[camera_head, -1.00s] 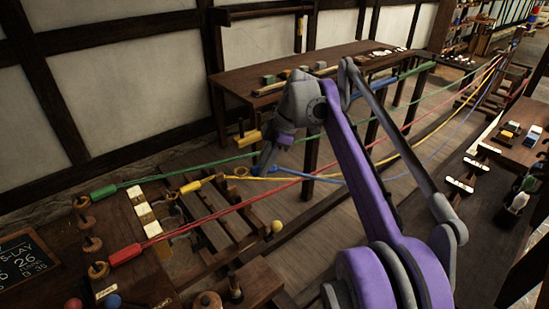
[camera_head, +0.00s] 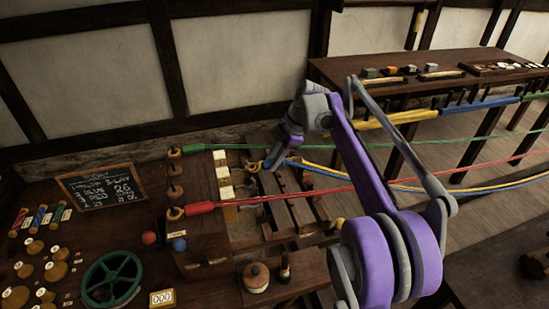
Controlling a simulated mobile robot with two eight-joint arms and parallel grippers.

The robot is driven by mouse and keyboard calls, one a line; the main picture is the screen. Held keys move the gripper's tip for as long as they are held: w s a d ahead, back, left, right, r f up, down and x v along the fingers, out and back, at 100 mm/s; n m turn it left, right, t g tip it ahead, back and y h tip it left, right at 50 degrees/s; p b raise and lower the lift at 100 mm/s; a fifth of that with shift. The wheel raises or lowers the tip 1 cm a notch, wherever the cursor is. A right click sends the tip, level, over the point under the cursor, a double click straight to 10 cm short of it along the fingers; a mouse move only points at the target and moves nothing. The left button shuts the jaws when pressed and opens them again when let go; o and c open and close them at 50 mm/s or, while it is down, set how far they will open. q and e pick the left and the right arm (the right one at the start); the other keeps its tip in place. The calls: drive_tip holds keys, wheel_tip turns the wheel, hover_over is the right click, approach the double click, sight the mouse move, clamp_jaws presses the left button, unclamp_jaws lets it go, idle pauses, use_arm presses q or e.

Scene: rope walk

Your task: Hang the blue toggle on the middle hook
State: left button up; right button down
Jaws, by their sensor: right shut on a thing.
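My right gripper (camera_head: 273,162) is shut, its fingers pointing down and left above a dark wooden frame. A blue rope (camera_head: 320,175) runs up to the fingers. The blue toggle is mostly hidden there; it appears to be between them. A post at the left carries a column of hooks. The green toggle (camera_head: 194,149) is at the top hook (camera_head: 174,153) and the red toggle (camera_head: 200,208) at the bottom one (camera_head: 175,213). My left gripper is out of view.
White blocks (camera_head: 224,177) stand between the hooks and my gripper. Taut green (camera_head: 460,144) and red ropes cross to the right, beside a yellow rope. A chalkboard (camera_head: 100,187), a green wheel (camera_head: 112,278) and wooden spools crowd the left bench. A long table (camera_head: 450,75) stands behind.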

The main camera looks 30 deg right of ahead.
drive_tip(key=shift+f+b, duration=0.75)
drive_tip(key=shift+f, duration=0.4)
drive_tip(key=shift+f+b, duration=0.65)
drive_tip(key=shift+f, duration=1.05)
drive_tip(key=shift+f, duration=0.25)
drive_tip(key=c, duration=0.5)
unclamp_jaws()
drive_tip(key=shift+c, duration=0.2)
drive_tip(key=shift+r, duration=0.15)
drive_tip(key=shift+r+p, duration=3.05)
drive_tip(key=shift+r, duration=0.9)
